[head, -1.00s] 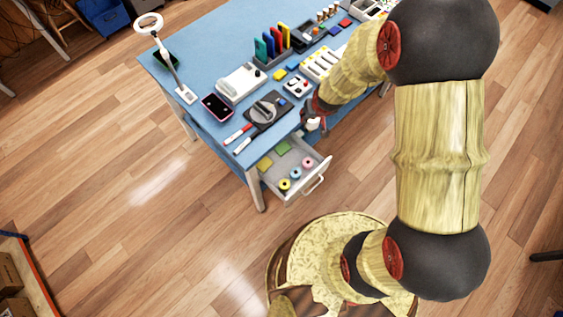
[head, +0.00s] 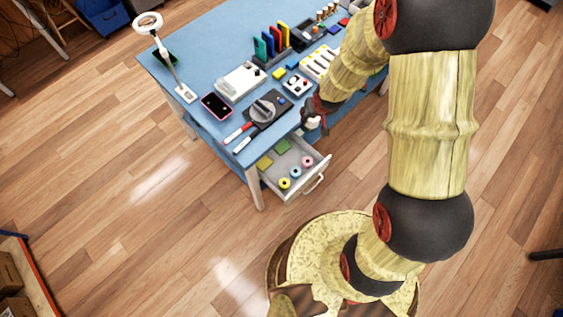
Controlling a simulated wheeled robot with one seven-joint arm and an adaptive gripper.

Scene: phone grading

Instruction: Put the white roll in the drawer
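The white roll (head: 313,124) is at the end of my gripper (head: 313,115), held in the air by the table's front edge, just beyond the back right corner of the drawer. The gripper is small in the head view and its fingers are partly hidden, but it appears shut on the roll. The drawer (head: 322,166) is pulled out under the blue table. In it lie a yellow roll (head: 285,184), a pale blue roll (head: 296,171) and a pink roll (head: 308,161), with green and yellow pads behind them.
The blue table (head: 205,58) carries a ring lamp (head: 149,22), a pink-edged phone (head: 216,105), a dark mat with a round grey object (head: 263,110), two pens near the front edge and several coloured upright items. The floor around the drawer is clear.

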